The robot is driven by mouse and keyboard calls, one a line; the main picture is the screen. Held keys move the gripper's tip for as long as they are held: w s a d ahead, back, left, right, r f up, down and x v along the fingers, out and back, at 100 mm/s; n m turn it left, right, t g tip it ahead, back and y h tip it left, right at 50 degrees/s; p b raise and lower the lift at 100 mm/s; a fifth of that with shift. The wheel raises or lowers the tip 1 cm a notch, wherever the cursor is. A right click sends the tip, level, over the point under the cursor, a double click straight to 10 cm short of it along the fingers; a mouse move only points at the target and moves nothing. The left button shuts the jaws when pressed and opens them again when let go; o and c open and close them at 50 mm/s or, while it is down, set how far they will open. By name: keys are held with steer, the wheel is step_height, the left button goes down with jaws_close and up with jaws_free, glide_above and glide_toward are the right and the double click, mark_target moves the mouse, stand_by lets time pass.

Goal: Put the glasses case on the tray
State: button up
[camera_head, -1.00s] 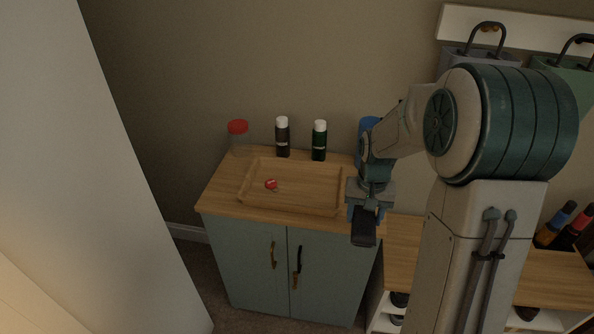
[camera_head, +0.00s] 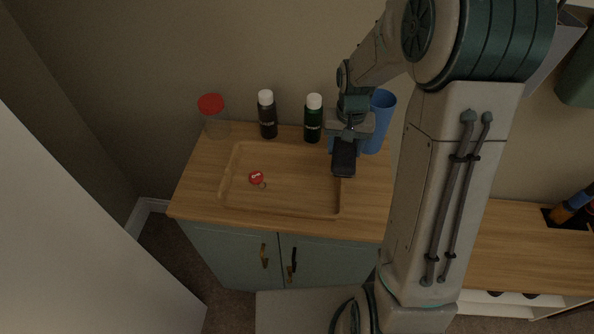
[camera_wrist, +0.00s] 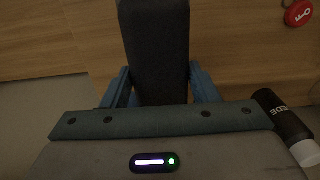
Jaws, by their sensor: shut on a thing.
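The dark glasses case (camera_head: 344,158) is held in my gripper (camera_head: 347,138), which is shut on it. In the wrist view the case (camera_wrist: 155,45) extends away between the two blue fingers of my gripper (camera_wrist: 158,85). The wooden tray (camera_head: 290,212) lies on the cabinet top. In the head view the case overlaps the tray's right end; I cannot tell its height above it. A red round tag (camera_head: 256,177) with a small ring lies in the tray's left part and shows in the wrist view (camera_wrist: 298,13).
Behind the tray stand a red-lidded clear jar (camera_head: 213,118), a black bottle (camera_head: 267,115) and a dark green bottle (camera_head: 313,119), both white-capped. A blue cup (camera_head: 379,122) stands close by my gripper. The tray's middle is clear.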

steer(key=p, duration=0.1)
glide_above(306, 185)
step_height(306, 185, down, 6)
steer(key=shift+r, duration=0.25)
steer(key=shift+f+p, duration=0.45)
steer(key=shift+f, duration=1.65)
steer(key=shift+f, duration=0.2)
steer(key=o, duration=1)
steer(key=shift+r, duration=0.1)
steer(key=shift+r, duration=0.1)
